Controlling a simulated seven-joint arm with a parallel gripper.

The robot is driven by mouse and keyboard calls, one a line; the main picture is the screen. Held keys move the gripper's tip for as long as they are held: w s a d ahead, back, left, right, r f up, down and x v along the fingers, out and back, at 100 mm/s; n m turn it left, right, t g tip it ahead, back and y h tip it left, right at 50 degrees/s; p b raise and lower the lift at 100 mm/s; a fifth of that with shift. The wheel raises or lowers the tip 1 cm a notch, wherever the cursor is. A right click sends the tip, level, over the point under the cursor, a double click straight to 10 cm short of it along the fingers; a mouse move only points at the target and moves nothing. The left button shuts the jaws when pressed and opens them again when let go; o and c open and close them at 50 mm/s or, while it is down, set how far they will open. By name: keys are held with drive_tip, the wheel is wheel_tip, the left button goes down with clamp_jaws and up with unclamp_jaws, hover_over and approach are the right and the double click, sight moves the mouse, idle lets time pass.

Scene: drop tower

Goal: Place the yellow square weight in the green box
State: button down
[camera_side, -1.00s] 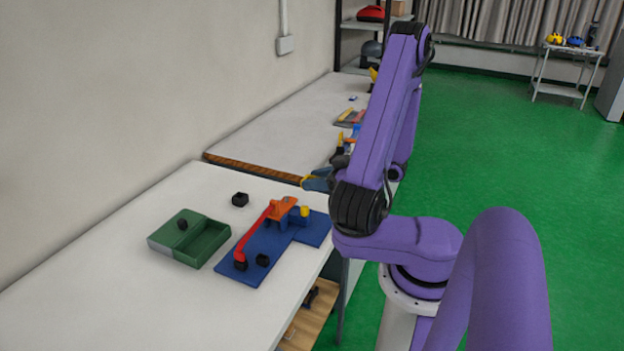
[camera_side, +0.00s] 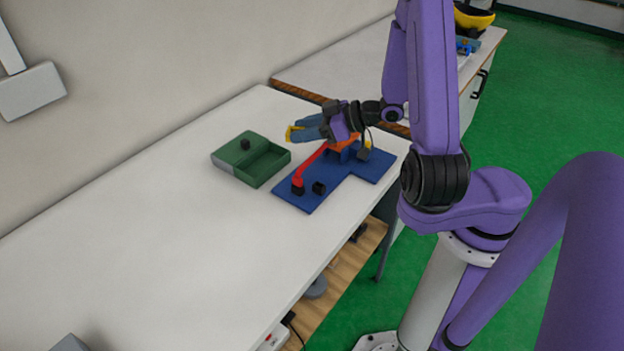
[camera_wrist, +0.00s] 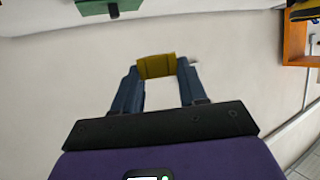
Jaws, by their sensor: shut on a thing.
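My gripper (camera_side: 298,131) is shut on the yellow square weight (camera_side: 291,133) and holds it in the air, just past the green box's far right corner in the side view. In the wrist view the yellow square weight (camera_wrist: 157,66) sits between the blue fingertips (camera_wrist: 157,72). The green box (camera_side: 237,173) stands on the white table. Its right part is an open compartment that looks empty; its left part is covered, with a black knob on top. The green box also shows in the wrist view (camera_wrist: 95,8), cut off at the top edge.
A blue base (camera_side: 340,188) lies right of the box. It carries a red arm (camera_side: 312,163), an orange part (camera_side: 344,143), small black pieces (camera_side: 319,188) and a yellow piece (camera_side: 367,145). An orange shelf (camera_wrist: 294,42) is at the wrist view's right.

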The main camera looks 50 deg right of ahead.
sight(289, 129)
drive_tip(key=shift+w+a+y, duration=0.15)
drive_tip(key=shift+w+a, duration=0.1)
drive_tip(key=shift+a, duration=0.25)
drive_tip(key=shift+w+a+y, duration=0.15)
drive_tip(key=shift+w+a, duration=0.05)
drive_tip(key=shift+a, duration=0.25)
drive_tip(key=shift+w+a+r+m+t+h, duration=0.1)
drive_tip(key=shift+w+m+t+h, duration=0.15)
drive_tip(key=shift+w, duration=0.2)
drive_tip(key=shift+w+a+r+m+t+h, duration=0.15)
drive_tip(key=shift+w+m+h, duration=0.1)
drive_tip(key=shift+w+h, duration=0.15)
drive_tip(key=shift+w+d+f+m+t+h, duration=0.15)
drive_tip(key=shift+w+m+h, duration=0.2)
drive_tip(key=shift+m+h, duration=0.45)
drive_tip(key=shift+w+m+t+h, duration=0.1)
drive_tip(key=shift+w+m+h, duration=0.4)
drive_tip(key=shift+h, duration=0.4)
drive_tip(key=shift+w+d+f+m+t+h, duration=0.15)
drive_tip(key=shift+w+m+h, duration=0.1)
drive_tip(key=shift+m+h, duration=0.6)
drive_tip(key=shift+r, duration=0.1)
drive_tip(key=s+d, duration=0.7)
drive_tip(key=d, duration=0.5)
drive_tip(key=s+d+r, duration=0.1)
drive_tip(key=s+d, duration=0.4)
drive_tip(key=s, duration=0.6)
